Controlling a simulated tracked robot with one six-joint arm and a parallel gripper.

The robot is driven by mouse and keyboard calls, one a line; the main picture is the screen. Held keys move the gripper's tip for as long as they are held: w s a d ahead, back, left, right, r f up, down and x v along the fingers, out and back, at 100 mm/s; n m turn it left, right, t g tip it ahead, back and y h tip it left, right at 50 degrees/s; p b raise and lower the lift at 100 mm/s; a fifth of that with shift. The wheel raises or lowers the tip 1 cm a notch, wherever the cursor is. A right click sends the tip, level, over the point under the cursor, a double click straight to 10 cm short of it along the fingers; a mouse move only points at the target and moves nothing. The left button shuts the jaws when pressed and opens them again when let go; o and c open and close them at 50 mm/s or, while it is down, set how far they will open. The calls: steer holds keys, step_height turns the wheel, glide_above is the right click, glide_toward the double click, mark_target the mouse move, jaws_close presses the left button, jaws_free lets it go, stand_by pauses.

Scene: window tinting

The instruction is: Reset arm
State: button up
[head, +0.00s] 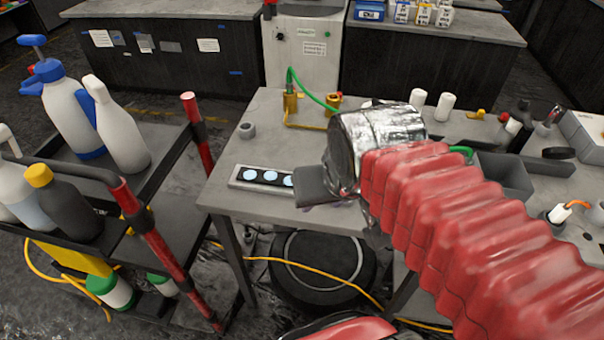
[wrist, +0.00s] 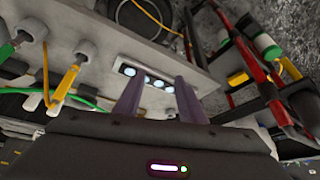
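My gripper (wrist: 157,92) shows in the wrist view as two purple-grey fingers standing apart, with nothing between them. Beyond the gap is a panel with round pale-blue lit discs (wrist: 143,77) on the grey table (wrist: 205,84). In the head view my red bellows-covered arm reaches in from the right to a shiny metal wrist. The dark end of my gripper (head: 318,187) is over the table, just right of the disc panel (head: 246,176), and hides the panel's right end. The fingers are not clear in this view.
A cart (head: 166,256) with red posts and several bottles stands left of the table (head: 226,195). A brass fixture (head: 290,103) with a green hose and white cylinders (head: 445,103) stand at the table's back. Grey bins (head: 503,175) are on the right. A tyre (head: 322,268) lies below.

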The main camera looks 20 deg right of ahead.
steer(key=shift+s+a+f+n, duration=0.4)
steer(key=shift+a+n, duration=0.25)
steer(key=shift+n, duration=0.05)
steer(key=shift+c, duration=0.7)
